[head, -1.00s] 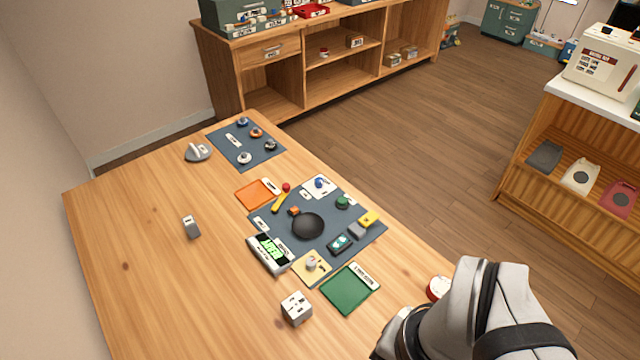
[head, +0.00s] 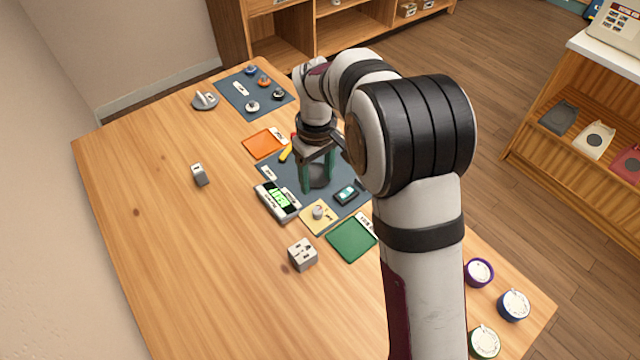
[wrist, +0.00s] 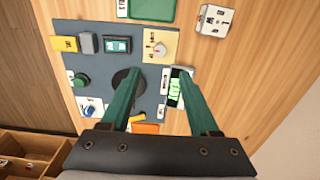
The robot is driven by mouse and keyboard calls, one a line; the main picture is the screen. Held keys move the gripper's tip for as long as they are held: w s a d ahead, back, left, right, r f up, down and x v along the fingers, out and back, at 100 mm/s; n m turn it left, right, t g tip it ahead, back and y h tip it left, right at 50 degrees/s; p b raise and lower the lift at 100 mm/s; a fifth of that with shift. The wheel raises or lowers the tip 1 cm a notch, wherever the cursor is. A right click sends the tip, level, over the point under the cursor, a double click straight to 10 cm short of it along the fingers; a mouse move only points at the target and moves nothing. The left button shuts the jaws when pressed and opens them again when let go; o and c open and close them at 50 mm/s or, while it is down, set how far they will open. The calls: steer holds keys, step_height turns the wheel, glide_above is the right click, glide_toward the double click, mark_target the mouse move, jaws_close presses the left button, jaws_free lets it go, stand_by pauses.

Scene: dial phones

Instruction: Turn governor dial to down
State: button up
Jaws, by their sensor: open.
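No label reads clearly as governor, so I cannot tell which dial it is. A pale knob on a yellow plate (head: 319,213) sits at the near corner of the blue-grey mat (head: 290,170); it also shows in the wrist view (wrist: 158,48). A blue knob on a white plate (wrist: 92,107) sits at another mat corner, hidden by my arm in the head view. My gripper (head: 317,180) is open and empty, pointing down over the mat. In the wrist view its green fingers (wrist: 150,75) spread between the black round disc (wrist: 125,82) and the green-screen device (wrist: 178,88).
A green tray (head: 351,240) and a grey-white cube (head: 302,254) lie nearby. An orange tray (head: 264,143) is beyond the mat. Purple (head: 479,272), blue (head: 514,305) and green (head: 484,342) round dials stand at right. The table's left side is mostly clear.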

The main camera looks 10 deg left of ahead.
mark_target(318, 210)
step_height(318, 210, down, 12)
steer(key=shift+r, duration=0.2)
steer(key=shift+c, duration=0.4)
jaws_close()
